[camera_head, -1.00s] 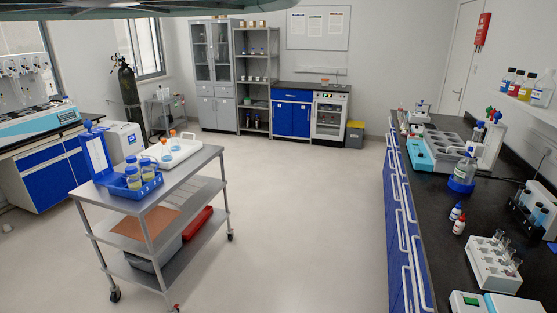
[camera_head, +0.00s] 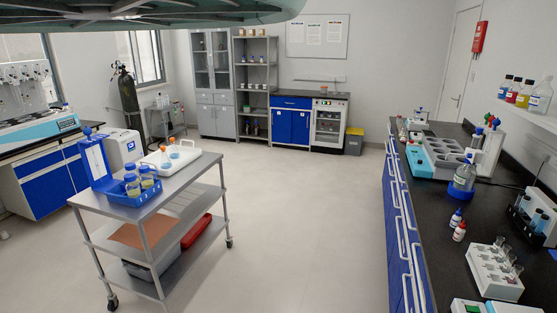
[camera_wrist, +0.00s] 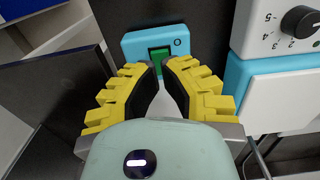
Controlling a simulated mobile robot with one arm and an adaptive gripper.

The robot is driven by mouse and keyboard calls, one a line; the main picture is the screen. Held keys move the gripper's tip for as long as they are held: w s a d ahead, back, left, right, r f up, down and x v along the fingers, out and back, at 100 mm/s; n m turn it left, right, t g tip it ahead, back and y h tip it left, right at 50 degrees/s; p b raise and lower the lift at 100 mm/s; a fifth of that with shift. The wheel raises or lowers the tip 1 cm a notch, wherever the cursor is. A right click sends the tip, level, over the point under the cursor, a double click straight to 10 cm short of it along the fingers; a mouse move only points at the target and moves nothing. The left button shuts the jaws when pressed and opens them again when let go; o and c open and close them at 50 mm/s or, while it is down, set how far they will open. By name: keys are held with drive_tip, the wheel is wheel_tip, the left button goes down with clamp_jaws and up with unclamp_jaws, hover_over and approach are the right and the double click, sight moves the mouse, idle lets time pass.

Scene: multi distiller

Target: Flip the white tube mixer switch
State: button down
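In the wrist view, a green rocker switch (camera_wrist: 159,61) sits in a light-blue panel (camera_wrist: 136,43) marked with an O. Beside it on the right is a white and light-blue device with a black dial (camera_wrist: 299,21) and printed numbers. My gripper (camera_wrist: 162,72) has yellow ribbed fingers with black pads. Its fingertips come together just in front of the switch, partly covering it; I cannot tell whether they touch it. Nothing shows held between the fingers. The switch's tilt is not clear. My gripper is not visible in the head view.
In the head view, a dark bench (camera_head: 440,222) on the right carries a tube rack (camera_head: 495,272), bottles and equipment. A metal trolley (camera_head: 190,172) with a blue box (camera_head: 133,194) stands at left. The floor between is clear. In the wrist view, a dark surface lies at left.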

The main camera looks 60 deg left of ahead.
drive_tip(key=shift+f+b, duration=1.45)
drive_tip(key=shift+f, duration=0.15)
idle(0.6)
drive_tip(key=shift+r, duration=0.15)
drive_tip(key=shift+w+r+p, duration=0.1)
drive_tip(key=shift+r+p, duration=1.9)
drive_tip(key=shift+r, duration=1.45)
drive_tip(key=shift+a, duration=0.1)
